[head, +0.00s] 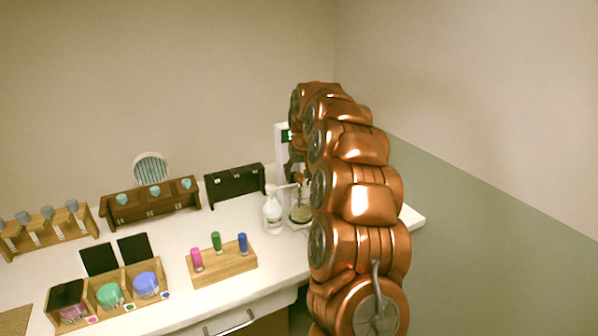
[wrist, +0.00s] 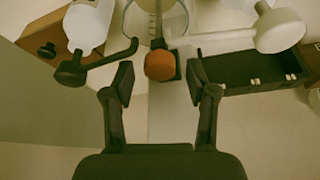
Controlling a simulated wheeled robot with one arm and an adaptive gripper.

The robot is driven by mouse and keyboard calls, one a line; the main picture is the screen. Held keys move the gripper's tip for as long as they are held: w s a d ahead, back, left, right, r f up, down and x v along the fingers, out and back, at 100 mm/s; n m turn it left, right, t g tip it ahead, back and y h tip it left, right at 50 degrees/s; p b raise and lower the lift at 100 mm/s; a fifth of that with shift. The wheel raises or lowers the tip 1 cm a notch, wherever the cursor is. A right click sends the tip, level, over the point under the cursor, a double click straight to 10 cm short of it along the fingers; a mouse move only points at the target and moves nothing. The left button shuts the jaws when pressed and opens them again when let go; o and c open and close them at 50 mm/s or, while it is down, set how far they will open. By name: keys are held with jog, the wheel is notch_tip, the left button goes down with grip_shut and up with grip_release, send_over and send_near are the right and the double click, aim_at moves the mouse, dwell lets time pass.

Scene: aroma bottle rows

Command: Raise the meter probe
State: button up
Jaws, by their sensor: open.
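In the wrist view, my gripper (wrist: 160,82) is open, with one black fingertip on each side of the meter's orange knob (wrist: 160,65). Gaps show between the knob and both fingers, and nothing is held. A clear glass vessel (wrist: 135,22) shows behind the knob at the top edge. In the head view, the white meter (head: 281,130) with a small green display stands at the back right of the counter. The orange knob (head: 298,178) shows just left of my arm. My arm hides much of the meter, and the probe's lower end is unclear.
A white pump bottle (head: 273,215) stands close left of the meter; its pump head (wrist: 280,30) shows in the wrist view. Another white bottle (wrist: 88,22) with a black nozzle is near the left finger. A dark rack (head: 235,185) and a wooden vial block (head: 225,266) stand further left.

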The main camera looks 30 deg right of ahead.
grip_shut()
dwell(0.4)
